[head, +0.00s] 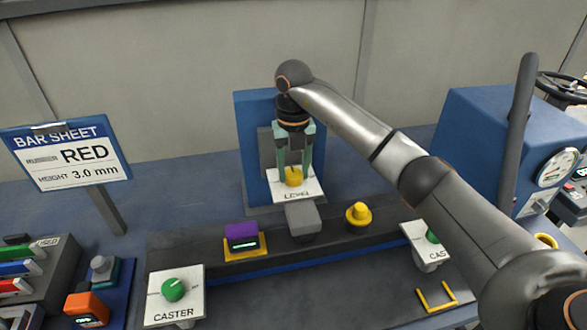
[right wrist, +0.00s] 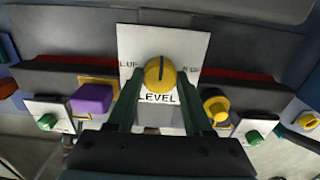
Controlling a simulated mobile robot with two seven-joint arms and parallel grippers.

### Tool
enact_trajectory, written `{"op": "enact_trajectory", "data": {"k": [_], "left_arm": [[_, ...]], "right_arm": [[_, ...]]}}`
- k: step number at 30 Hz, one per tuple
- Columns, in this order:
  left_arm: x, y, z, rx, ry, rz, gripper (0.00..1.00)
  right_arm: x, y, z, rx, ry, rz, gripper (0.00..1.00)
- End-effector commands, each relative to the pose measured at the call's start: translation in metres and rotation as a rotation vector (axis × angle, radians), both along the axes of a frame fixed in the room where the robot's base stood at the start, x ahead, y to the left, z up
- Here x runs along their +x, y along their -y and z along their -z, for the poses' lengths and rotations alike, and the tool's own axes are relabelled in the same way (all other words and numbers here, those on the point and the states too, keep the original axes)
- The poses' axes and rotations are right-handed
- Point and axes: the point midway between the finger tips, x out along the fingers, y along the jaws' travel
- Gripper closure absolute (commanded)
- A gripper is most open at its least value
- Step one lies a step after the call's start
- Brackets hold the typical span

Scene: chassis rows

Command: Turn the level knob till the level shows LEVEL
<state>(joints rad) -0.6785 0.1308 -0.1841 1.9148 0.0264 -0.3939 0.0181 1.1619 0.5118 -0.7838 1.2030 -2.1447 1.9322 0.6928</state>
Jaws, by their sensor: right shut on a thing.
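The level knob (head: 293,180) is yellow and sits on a white plate marked LEVEL on the blue stand. In the right wrist view the knob (right wrist: 159,75) shows a dark line that stands about upright, between the marks "L UP" and "R UP". My right gripper (head: 294,168) reaches down from above and is shut on the knob, one finger on each side. The level (head: 241,236) is a purple box with a small green-lit display, standing in a yellow bracket on the dark bar. Its text is too small to read. My left gripper is not in view.
Green caster knobs sit on white plates at the left (head: 173,290) and right (head: 432,236). A yellow knob (head: 358,214) stands on the bar right of the stand. A bar sheet sign (head: 67,157) reads RED, 3.0 mm. An empty yellow bracket (head: 437,305) lies at the front right.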

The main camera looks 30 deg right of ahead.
Motion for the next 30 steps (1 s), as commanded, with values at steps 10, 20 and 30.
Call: {"op": "enact_trajectory", "data": {"k": [10, 20, 30], "left_arm": [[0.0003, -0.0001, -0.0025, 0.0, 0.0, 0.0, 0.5], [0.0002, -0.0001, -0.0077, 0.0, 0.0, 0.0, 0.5], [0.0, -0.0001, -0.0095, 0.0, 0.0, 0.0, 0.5]], "right_arm": [[0.0002, 0.0007, -0.0011, -0.001, 0.001, -0.063, 1.0], [0.0004, 0.0012, -0.0014, -0.002, 0.0, -0.306, 1.0], [0.0006, 0.0011, -0.001, -0.001, 0.002, -0.627, 1.0]]}}
